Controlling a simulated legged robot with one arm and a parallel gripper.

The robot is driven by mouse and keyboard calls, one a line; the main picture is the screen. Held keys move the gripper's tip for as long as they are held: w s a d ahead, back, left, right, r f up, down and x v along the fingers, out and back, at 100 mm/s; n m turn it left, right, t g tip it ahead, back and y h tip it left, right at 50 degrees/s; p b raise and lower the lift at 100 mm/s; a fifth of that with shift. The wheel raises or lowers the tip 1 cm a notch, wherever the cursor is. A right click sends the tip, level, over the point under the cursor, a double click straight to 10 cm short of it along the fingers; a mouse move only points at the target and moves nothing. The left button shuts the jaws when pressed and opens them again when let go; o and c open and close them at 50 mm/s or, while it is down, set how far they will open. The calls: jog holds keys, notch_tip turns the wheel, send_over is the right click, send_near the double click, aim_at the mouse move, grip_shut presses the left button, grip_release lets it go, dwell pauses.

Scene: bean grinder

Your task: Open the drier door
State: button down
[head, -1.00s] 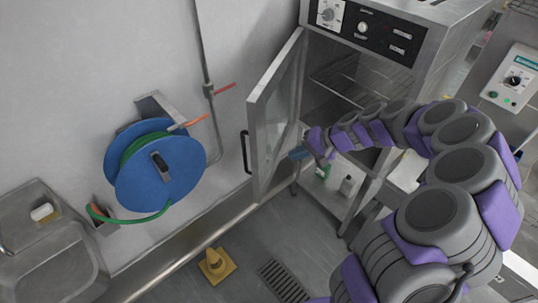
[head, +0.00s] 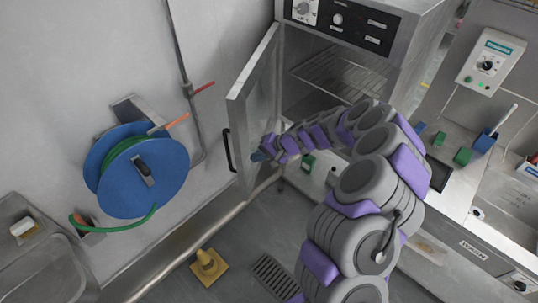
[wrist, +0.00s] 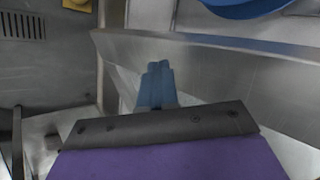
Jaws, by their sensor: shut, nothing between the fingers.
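The drier (head: 372,32) is a steel cabinet with a black control panel, and wire racks show inside it. Its door (head: 235,110) stands wide open, swung out to the left toward the wall, with a black handle (head: 228,150) on its outer side. My gripper (head: 258,156) is at the inner side of the door, near its lower part; I cannot tell whether it touches. In the wrist view my gripper's blue fingers (wrist: 158,82) are together and empty, close to the steel door panel (wrist: 215,70).
A blue hose reel (head: 140,175) is on the wall left of the door, with a pipe (head: 185,90) between. A yellow floor piece (head: 208,266) and a drain grate (head: 275,276) lie below. A counter with small boxes (head: 462,156) is at right.

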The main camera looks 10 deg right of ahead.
jog(key=shift+w+a, duration=0.35)
jog(key=shift+a, duration=0.5)
jog(key=shift+a, duration=0.3)
jog(key=w+a+m+t+h+b, duration=0.1)
jog(key=w+a, duration=0.3)
jog(key=a, duration=0.7)
jog(key=shift+w+m+t+b, duration=0.35)
jog(key=shift+m+t, duration=0.15)
jog(key=shift+m, duration=0.4)
jog(key=shift+d, duration=0.1)
